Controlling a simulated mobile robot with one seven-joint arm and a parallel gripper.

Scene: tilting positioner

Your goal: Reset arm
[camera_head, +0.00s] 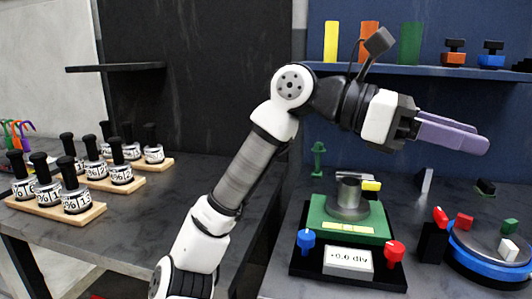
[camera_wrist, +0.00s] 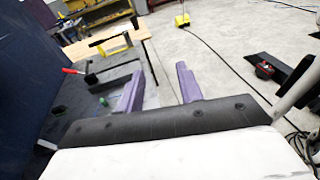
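My gripper (camera_head: 478,138) is raised at the right in the head view, above the bench, with its purple fingers pointing right. In the wrist view the two fingers of my gripper (camera_wrist: 160,86) stand apart with nothing between them. Below it in the head view is the tilting positioner, with a green block (camera_head: 318,228), a grey metal cylinder (camera_head: 348,192) on top, a blue knob (camera_head: 306,239), a red knob (camera_head: 395,250) and a display (camera_head: 348,261) reading about "-0.0 div". My gripper touches none of these.
A round blue device (camera_head: 490,258) with coloured blocks stands right of the positioner. A shelf (camera_head: 430,70) with coloured blocks runs behind my arm. Wooden racks (camera_head: 115,181) of black-handled weights sit on the left bench. The wrist view shows open floor (camera_wrist: 230,50) and a wooden table (camera_wrist: 110,45).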

